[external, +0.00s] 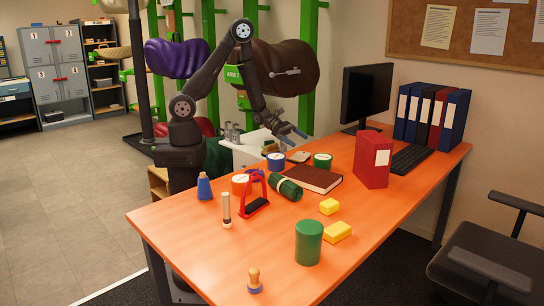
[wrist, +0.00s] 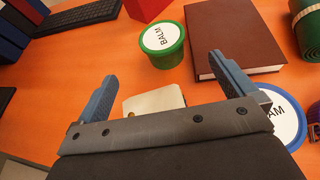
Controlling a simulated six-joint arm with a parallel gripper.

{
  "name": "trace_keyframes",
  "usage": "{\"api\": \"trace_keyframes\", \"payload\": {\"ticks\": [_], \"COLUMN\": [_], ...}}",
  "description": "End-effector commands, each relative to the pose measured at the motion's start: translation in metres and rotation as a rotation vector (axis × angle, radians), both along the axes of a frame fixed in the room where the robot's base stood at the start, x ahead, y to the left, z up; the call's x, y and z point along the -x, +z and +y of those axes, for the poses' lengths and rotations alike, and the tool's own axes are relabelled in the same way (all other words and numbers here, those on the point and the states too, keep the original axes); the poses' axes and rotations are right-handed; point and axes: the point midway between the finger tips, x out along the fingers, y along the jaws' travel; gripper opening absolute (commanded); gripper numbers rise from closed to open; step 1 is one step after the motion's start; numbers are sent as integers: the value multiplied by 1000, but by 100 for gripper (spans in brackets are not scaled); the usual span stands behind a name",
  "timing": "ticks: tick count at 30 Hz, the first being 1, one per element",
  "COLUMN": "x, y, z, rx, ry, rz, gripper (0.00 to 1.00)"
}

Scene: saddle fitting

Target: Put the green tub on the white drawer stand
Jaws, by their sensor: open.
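The green tub, with a white lid marked BALM, stands upright on the orange table, between the brown book and the red binder in the external view (external: 322,161). It also shows at the top middle of the wrist view (wrist: 162,46). My gripper (external: 299,138) is open and empty above the table's back edge, up and left of the tub. In the wrist view the tub lies beyond the open fingertips (wrist: 161,68), untouched. The white drawer stand (external: 238,157) is behind the table at the left, partly hidden by my arm and the table.
A blue tub (external: 276,161), a cream flat object (wrist: 153,101) and a brown book (external: 314,179) lie close by. A rolled green item (external: 286,188), red binder (external: 373,160) and large green cylinder (external: 308,243) are also on the table. Small metal items (external: 232,132) stand near the drawer stand.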

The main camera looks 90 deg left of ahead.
Motion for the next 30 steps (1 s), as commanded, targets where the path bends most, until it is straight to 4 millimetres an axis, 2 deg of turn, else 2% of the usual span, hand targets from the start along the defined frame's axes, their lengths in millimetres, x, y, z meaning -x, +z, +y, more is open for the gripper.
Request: {"api": "trace_keyframes", "payload": {"ticks": [3, 10, 17, 25, 30], "x": [-21, -55, -68, -96, -105], "y": [-11, -28, -34, -49, -53], "z": [-16, -37, -46, -66, -71], "rx": [0, -1, 0, 1, 1], "ry": [-5, -4, -2, -4, -1], "rz": [0, 0, 0, 0, -1], "gripper": [100, 100, 100, 100, 100]}}
